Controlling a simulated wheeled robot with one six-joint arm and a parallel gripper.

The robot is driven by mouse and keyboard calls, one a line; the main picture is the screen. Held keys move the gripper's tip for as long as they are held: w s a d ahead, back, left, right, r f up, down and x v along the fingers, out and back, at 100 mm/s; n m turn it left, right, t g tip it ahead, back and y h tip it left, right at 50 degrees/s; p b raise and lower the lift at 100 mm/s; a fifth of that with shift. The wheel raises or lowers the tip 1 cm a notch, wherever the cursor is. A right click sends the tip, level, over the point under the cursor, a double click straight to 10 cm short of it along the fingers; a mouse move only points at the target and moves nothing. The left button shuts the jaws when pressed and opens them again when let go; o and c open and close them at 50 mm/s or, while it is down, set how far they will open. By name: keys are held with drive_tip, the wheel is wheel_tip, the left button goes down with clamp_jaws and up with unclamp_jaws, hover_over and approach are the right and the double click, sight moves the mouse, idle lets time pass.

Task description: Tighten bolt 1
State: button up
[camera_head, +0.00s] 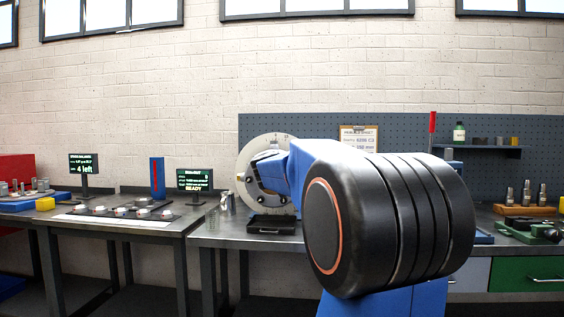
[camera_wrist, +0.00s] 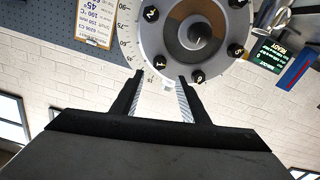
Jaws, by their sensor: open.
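The rotor (camera_wrist: 185,60) is a pale grey disc with a dark hub and several numbered black bolts around it. Bolt 1 (camera_wrist: 159,62) sits near its lower left rim in the wrist view. My gripper (camera_wrist: 160,77) is open, its two fingertips on either side of bolt 1's line, with nothing held between them. I cannot tell whether the tips touch the disc. In the head view the rotor (camera_head: 247,157) stands upright on the bench, partly hidden by my arm, and bolt 1 and the fingertips cannot be made out.
A black tray (camera_head: 271,224) lies on the bench below the rotor. The balancer screen (camera_head: 83,163) reads "4 left"; another screen (camera_head: 195,180) reads "READY". Several round pieces (camera_head: 121,211) lie on the left bench. Sockets on a wooden block (camera_head: 525,209) stand at right.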

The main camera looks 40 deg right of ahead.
drive_tip(key=x, duration=0.8)
drive_tip(key=shift+d, duration=0.2)
drive_tip(key=shift+w, duration=0.15)
clamp_jaws()
